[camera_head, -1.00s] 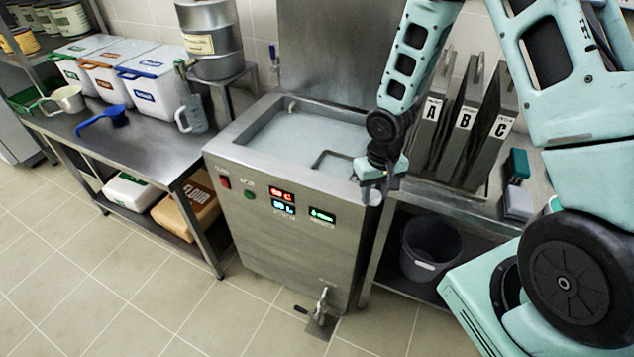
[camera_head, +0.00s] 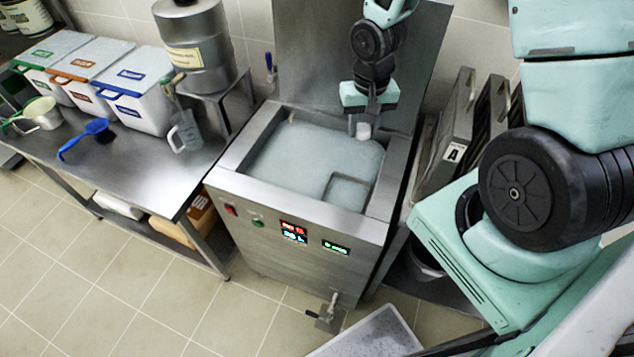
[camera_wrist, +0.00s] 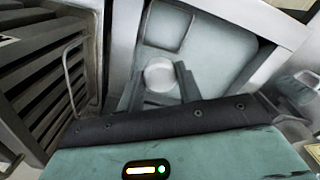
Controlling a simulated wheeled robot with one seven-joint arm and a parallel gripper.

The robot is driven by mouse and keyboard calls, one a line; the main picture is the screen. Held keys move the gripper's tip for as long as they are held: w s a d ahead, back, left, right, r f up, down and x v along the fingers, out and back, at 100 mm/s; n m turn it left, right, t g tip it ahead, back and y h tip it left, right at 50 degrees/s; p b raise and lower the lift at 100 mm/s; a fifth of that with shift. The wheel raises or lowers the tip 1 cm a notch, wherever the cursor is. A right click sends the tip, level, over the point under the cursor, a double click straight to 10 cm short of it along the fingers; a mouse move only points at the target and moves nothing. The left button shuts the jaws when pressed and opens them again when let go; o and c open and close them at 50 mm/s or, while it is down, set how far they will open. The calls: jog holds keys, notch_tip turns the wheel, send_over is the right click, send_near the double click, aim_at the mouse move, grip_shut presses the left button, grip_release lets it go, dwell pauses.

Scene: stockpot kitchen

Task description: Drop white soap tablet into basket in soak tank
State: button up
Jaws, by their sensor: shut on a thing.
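My gripper (camera_head: 362,127) is over the back right part of the soak tank (camera_head: 232,160), pointing down. It is shut on the white soap tablet (camera_head: 364,131), a small round white piece between the fingertips. The tablet also shows in the wrist view (camera_wrist: 160,74), between the two dark fingers, above the water. The basket shows only as a thin square wire rim (camera_head: 329,187) at the water's surface in the front right of the tank, and in the wrist view (camera_wrist: 190,35) at the upper left. My gripper is behind the basket in the head view, not over it. The basket's inside is hidden by the cloudy water.
Panels in a rack (camera_head: 456,135) stand right of the tank. A steel drum (camera_head: 200,50) on a stand and a counter (camera_head: 130,180) with white bins (camera_head: 135,100), a blue scoop (camera_head: 90,132) and a jug (camera_head: 186,135) are at left. A raised steel panel (camera_head: 310,50) stands behind the tank.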

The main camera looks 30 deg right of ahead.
jog(key=shift+w, duration=0.1)
jog(key=shift+f+b, duration=0.2)
jog(key=shift+b, duration=0.1)
notch_tip(320, 180, down, 5)
jog(key=b, duration=0.4)
jog(key=shift+f+b, duration=0.2)
jog(key=shift+b, duration=0.2)
jog(key=o, duration=1)
jog(key=shift+o, duration=0.2)
jog(key=shift+r, duration=0.1)
notch_tip(320, 180, up, 17)
jog(key=shift+r, duration=0.15)
